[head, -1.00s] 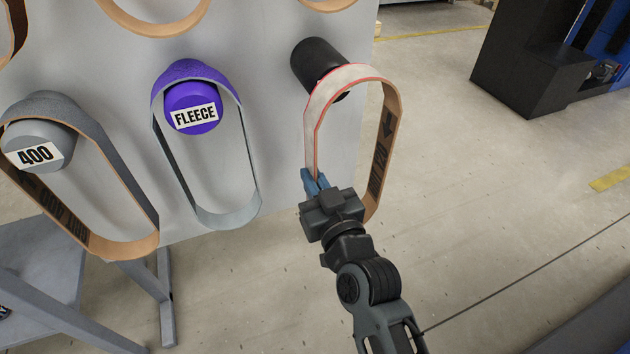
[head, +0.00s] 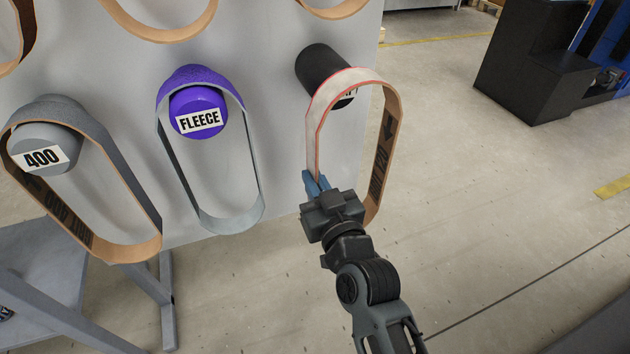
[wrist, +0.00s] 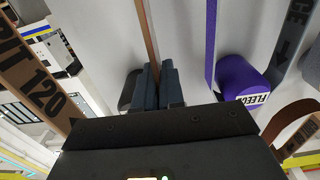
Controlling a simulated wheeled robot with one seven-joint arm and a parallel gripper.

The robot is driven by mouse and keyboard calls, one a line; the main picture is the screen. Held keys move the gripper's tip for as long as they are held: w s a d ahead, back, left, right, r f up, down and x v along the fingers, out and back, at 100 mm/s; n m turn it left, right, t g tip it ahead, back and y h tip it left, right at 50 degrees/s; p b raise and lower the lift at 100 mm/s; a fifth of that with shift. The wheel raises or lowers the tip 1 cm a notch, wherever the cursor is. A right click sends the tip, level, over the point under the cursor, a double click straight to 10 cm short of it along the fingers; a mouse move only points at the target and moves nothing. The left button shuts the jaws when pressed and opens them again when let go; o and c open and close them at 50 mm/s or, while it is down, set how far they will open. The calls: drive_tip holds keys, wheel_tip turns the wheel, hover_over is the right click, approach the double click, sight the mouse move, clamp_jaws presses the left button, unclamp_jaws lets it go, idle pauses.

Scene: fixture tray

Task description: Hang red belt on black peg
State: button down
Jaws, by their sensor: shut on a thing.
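The red belt (head: 341,81) is a loop with a whitish outer face, a thin red edge and a brown inside with dark print. My gripper (head: 315,183) is shut on its left side, low down, and holds it upright. The black peg (head: 322,64) sticks out of the grey panel behind the top of the belt. The belt's top crosses in front of the peg's end and partly hides its label. I cannot tell whether the loop is around the peg. In the wrist view the belt (wrist: 150,35) runs edge-on into the blue-grey fingers.
A purple peg (head: 197,112) marked FLEECE and a grey peg (head: 45,148) marked 400 carry belts to the left on the grey panel (head: 250,40). More belts hang above. Open floor lies right of the panel.

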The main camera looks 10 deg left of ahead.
drive_tip(key=shift+w+a, duration=0.1)
drive_tip(key=shift+x, duration=1.35)
drive_tip(key=shift+w+a, duration=0.1)
drive_tip(key=shift+w, duration=0.1)
drive_tip(key=shift+x, duration=1.6)
drive_tip(key=shift+w+a, duration=0.1)
drive_tip(key=shift+w, duration=0.05)
drive_tip(key=shift+b+x, duration=0.35)
drive_tip(key=shift+x, duration=0.7)
drive_tip(key=shift+a, duration=0.1)
drive_tip(key=shift+b+x, duration=0.4)
drive_tip(key=shift+x, duration=0.55)
